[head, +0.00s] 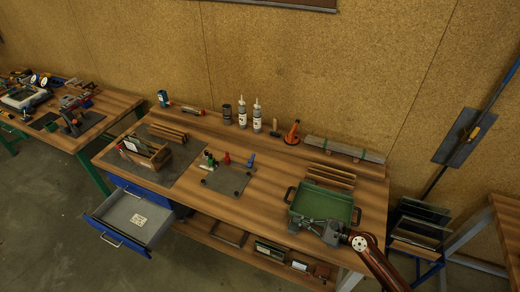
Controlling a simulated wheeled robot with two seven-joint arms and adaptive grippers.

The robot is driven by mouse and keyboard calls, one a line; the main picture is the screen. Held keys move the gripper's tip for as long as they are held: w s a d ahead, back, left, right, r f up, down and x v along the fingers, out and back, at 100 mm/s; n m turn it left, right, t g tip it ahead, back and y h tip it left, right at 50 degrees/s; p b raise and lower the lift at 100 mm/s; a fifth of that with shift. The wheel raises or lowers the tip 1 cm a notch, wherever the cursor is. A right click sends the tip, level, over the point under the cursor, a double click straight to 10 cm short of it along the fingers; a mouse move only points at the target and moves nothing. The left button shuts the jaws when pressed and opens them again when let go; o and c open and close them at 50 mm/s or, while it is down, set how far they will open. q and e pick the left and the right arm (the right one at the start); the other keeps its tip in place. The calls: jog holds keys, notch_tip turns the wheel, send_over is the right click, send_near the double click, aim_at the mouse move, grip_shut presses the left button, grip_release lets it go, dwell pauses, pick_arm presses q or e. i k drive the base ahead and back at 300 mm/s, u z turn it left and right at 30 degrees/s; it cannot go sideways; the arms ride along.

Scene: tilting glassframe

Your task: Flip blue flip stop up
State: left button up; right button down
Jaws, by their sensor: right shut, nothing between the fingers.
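A dark grey plate fixture (228,182) lies on the middle of the wooden workbench. At its right rear corner is a small blue part (250,161), which looks like the blue flip stop. It is too small to tell whether it is up or down. A red part (226,158) and a green part (208,161) sit along the same rear edge. My right gripper (304,225) is shut and empty at the front edge of the green tray, to the right of the fixture and well apart from it. My left gripper is not in view.
The green tray (291,208) stands at the bench's right. A wooden tool box (155,158) is at the left, and a drawer (132,218) hangs open below. Bottles (257,117) and an orange cone-shaped thing (292,133) stand at the back. Bare wood lies between fixture and tray.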

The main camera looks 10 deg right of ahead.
aim_at(249, 164)
jog(key=u, duration=0.05)
jog(key=i, duration=1.5)
jog(key=z, duration=0.05)
